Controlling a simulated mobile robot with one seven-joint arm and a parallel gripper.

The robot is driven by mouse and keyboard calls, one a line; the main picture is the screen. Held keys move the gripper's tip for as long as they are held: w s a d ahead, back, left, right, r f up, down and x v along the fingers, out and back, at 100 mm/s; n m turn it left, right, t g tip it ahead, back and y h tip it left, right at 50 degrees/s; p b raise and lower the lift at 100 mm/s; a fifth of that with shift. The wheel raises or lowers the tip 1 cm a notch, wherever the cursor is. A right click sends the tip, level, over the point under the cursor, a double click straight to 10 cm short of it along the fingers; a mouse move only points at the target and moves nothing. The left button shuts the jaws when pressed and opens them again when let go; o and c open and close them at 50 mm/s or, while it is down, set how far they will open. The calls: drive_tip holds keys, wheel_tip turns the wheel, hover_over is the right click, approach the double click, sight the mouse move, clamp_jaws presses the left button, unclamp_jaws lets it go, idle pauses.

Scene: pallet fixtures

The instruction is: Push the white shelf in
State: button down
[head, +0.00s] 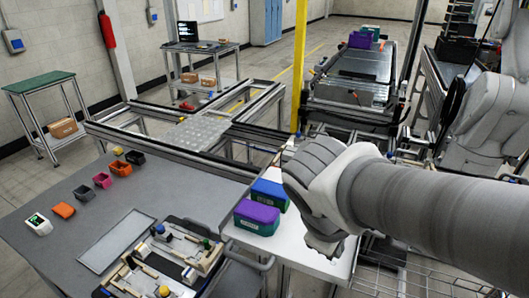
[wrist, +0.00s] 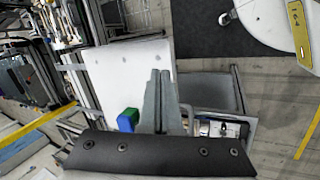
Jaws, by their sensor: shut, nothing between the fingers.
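The white shelf (head: 295,243) is a flat white board at the right end of the grey table in the head view. A blue-topped bin (head: 270,193) and a purple-topped bin (head: 257,218) stand on its left part. In the wrist view the white shelf (wrist: 125,75) shows as a pale panel with a few dark dots. My gripper (wrist: 160,78) is shut and empty in front of the panel, overlapping its lower right part; I cannot tell whether it touches. A blue and green bin (wrist: 128,119) is left of the fingers. In the head view my forearm and wrist hide the shelf's right side.
The grey table (head: 170,190) holds several small coloured bins, a grey tray (head: 117,242) and a fixture board (head: 165,262). A roller conveyor (head: 352,68) stands behind. A yellow post (head: 299,65) rises behind the shelf. A wire rack (head: 415,272) is at lower right.

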drive_tip(key=w+a+f+n+t+h, duration=0.2)
drive_tip(key=a+f+n, duration=0.1)
drive_tip(key=a+n, duration=0.65)
drive_tip(key=n+t+y, duration=0.2)
drive_tip(key=n+t, duration=0.1)
drive_tip(key=n, duration=0.9)
approach(247, 248)
drive_tip(key=shift+m, duration=0.25)
drive_tip(key=x, duration=0.5)
drive_tip(key=shift+w+d+f+p, duration=0.1)
drive_tip(key=shift+w+f+p, duration=0.2)
drive_tip(key=shift+p, duration=0.1)
drive_tip(key=w+d, duration=0.2)
drive_tip(key=w, duration=0.5)
drive_tip(key=w+d+b, duration=0.1)
drive_tip(key=w+d, duration=0.2)
drive_tip(key=w, duration=0.4)
drive_tip(key=w+d+b, duration=0.1)
drive_tip(key=w+d, duration=0.2)
drive_tip(key=w, duration=0.4)
drive_tip(key=shift+w+d, duration=0.1)
drive_tip(key=shift+w, duration=0.2)
drive_tip(key=shift+w+r, duration=0.15)
drive_tip(key=shift+w, duration=0.1)
drive_tip(key=shift+d+r, duration=0.1)
